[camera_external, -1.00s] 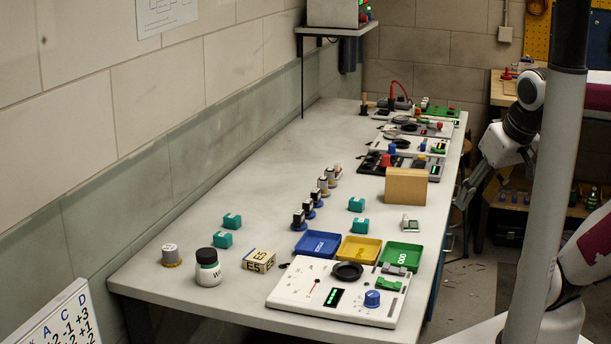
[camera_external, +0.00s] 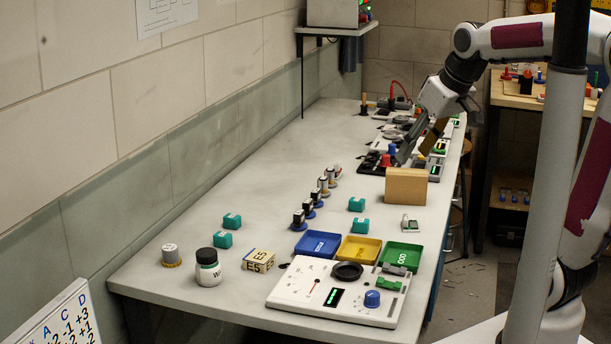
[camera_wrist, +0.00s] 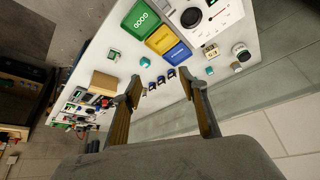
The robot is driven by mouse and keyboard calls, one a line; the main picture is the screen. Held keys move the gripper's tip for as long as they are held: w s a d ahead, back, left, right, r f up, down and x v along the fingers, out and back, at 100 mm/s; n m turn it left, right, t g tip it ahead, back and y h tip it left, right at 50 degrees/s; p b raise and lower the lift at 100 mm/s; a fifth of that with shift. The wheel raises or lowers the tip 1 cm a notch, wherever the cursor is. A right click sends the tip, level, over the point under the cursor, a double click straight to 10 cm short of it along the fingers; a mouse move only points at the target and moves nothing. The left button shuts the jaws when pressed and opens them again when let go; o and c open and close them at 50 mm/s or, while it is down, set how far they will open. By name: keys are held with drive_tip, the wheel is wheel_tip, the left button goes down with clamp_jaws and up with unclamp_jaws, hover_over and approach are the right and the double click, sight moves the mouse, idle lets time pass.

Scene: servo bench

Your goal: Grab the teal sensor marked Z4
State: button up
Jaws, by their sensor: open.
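Several teal sensors stand on the bench: two at the left (camera_external: 232,221) (camera_external: 222,239) and two nearer the middle (camera_external: 356,204) (camera_external: 360,225). Their marks are too small to read, so I cannot tell which is Z4. In the wrist view, teal blocks show beyond my fingers, one near the left finger (camera_wrist: 145,62) and one near the right finger (camera_wrist: 209,70). My gripper (camera_external: 418,149) is open and empty, above the bench's far right part behind the tan block, apart from all teal sensors. Its two fingers also show in the wrist view (camera_wrist: 160,88).
A tan block (camera_external: 406,187) stands upright between my gripper and the near bench. Blue (camera_external: 317,244), yellow (camera_external: 359,249) and green (camera_external: 401,256) trays lie before a white panel (camera_external: 300,291). Several dark-topped parts (camera_external: 309,208) stand in a row. The bench's middle left is clear.

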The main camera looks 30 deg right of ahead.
drive_tip(key=w+a+n, duration=0.2)
drive_tip(key=w+a, duration=0.2)
drive_tip(key=w, duration=0.7)
drive_tip(key=n+y, duration=0.3)
drive_tip(key=n, duration=0.1)
hover_over(236, 217)
drive_tip(key=s+d, duration=0.3)
drive_tip(key=d, duration=0.1)
drive_tip(key=shift+g, duration=0.4)
wheel_tip(236, 217, down, 21)
drive_tip(key=shift+a+r, duration=0.15)
drive_tip(key=shift+w+a, duration=0.1)
drive_tip(key=shift+f, duration=0.25)
drive_tip(key=shift+x, duration=1.25)
drive_tip(key=shift+a, duration=0.15)
drive_tip(key=shift+x, duration=2.5)
